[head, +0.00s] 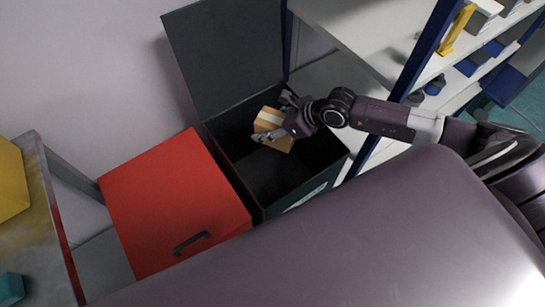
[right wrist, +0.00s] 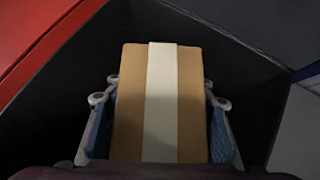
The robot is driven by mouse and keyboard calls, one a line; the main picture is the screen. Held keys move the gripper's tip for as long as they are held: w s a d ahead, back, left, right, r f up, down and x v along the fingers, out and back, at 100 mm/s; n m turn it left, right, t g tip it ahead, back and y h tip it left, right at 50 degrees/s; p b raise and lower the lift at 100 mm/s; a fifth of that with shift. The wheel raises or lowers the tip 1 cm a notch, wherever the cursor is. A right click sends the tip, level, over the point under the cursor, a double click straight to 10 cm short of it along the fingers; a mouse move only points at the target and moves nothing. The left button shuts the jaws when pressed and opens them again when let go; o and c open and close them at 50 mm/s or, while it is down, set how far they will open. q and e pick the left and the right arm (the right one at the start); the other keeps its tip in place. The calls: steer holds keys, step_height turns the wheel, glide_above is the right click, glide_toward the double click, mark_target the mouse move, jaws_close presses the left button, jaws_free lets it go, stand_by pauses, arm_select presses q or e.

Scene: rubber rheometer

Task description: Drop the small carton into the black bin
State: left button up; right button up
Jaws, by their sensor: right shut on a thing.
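The small carton (head: 268,120) is brown with a pale tape strip. My right gripper (head: 272,121) is shut on it and holds it over the open mouth of the black bin (head: 319,185). In the right wrist view the carton (right wrist: 130,105) sits between the two fingers of the gripper (right wrist: 160,110), with dark bin walls (right wrist: 255,80) around it. The bin's lid (head: 225,60) stands open at the back. How far the carton is above the bin floor is hard to tell. My left gripper is not in view.
A red bin (head: 170,200) with a closed lid and black handle stands directly left of the black bin. White shelves (head: 350,30) with blue posts and several small items stand at the right. A worn table (head: 45,230) is at the far left.

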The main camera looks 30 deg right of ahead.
steer(key=shift+r, duration=0.1)
steer(key=o, duration=1.6)
steer(key=shift+s, duration=0.1)
steer(key=v, duration=1)
steer(key=shift+d, duration=0.1)
steer(key=shift+v, duration=0.85)
